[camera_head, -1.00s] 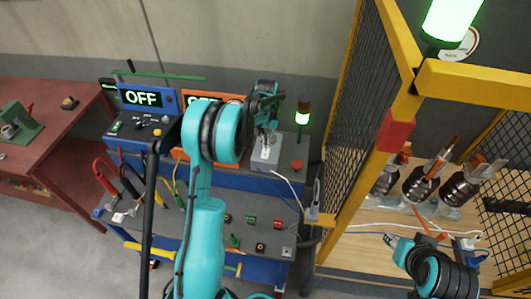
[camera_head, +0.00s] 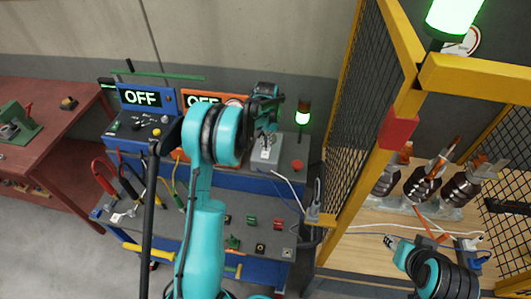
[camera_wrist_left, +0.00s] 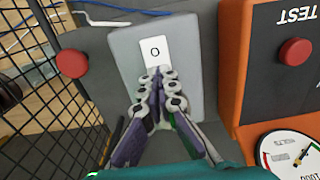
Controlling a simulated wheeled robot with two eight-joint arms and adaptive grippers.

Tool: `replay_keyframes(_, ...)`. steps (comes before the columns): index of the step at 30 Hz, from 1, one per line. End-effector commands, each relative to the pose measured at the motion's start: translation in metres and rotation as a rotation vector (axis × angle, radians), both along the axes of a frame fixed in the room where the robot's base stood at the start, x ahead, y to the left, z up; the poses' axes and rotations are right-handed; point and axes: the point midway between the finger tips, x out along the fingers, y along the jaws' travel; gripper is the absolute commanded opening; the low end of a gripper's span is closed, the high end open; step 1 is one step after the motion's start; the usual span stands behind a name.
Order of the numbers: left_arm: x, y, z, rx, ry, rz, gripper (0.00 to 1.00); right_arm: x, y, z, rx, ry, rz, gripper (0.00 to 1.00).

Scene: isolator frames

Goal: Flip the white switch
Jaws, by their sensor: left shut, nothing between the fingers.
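The white switch (camera_wrist_left: 154,52), marked with an "O", is on the face of a grey box (camera_wrist_left: 195,55) in the left wrist view. In the head view the switch (camera_head: 265,154) shows small on the box (camera_head: 256,164), below the left hand. My left gripper (camera_wrist_left: 158,76) is shut and empty, its fingertips at the switch's near end and covering part of it. I cannot tell whether they touch it. In the head view the left gripper (camera_head: 267,127) is over the box. My right gripper (camera_head: 390,241) is far right, inside the fenced cell; its jaws are too small to read.
A red button (camera_wrist_left: 72,63) is beside the box. An orange tester (camera_wrist_left: 262,75) with a gauge (camera_wrist_left: 289,153) is on the other side. A blue unit (camera_head: 142,97) reads OFF.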

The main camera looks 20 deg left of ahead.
Motion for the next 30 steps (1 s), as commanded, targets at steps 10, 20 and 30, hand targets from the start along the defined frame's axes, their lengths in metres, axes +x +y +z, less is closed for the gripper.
replay_keyframes(10,0.0,0.0,0.004,0.0,0.0,0.0,0.0,0.0,0.0,0.002,0.0,0.0,0.0,0.4)
replay_keyframes(20,0.0,0.0,0.032,0.0,0.0,0.0,0.0,0.0,0.0,0.017,0.0,0.0,0.0,0.4)
replay_keyframes(30,0.0,0.0,0.061,0.0,0.0,0.0,0.0,0.0,0.0,0.031,0.0,0.0,0.0,0.4)
